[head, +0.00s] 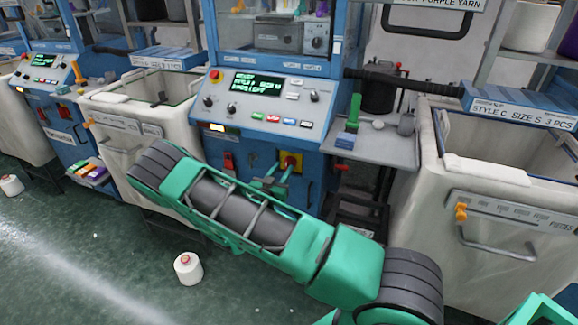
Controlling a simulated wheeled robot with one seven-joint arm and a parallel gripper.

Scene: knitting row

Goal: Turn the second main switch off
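A main switch, a red knob on a yellow plate (291,161), is on the lower blue front of the middle knitting machine (268,97), below its control panel. The knob's angle is too small to read. My gripper (277,178) is just below and left of this switch in the picture, with two thin green fingers apart. Nothing shows between them. I cannot tell whether they touch the knob. My arm hides part of the gripper and the lower machine front. The panel display (258,84) is lit with green text, and a small lamp (217,127) glows.
A red part (229,161) is left of the switch. Cream bins (510,225) stand on both sides of the machine. A grey side shelf (385,146) sticks out at right. Another machine (55,75) is at left. A white yarn cone (187,268) stands on the green floor.

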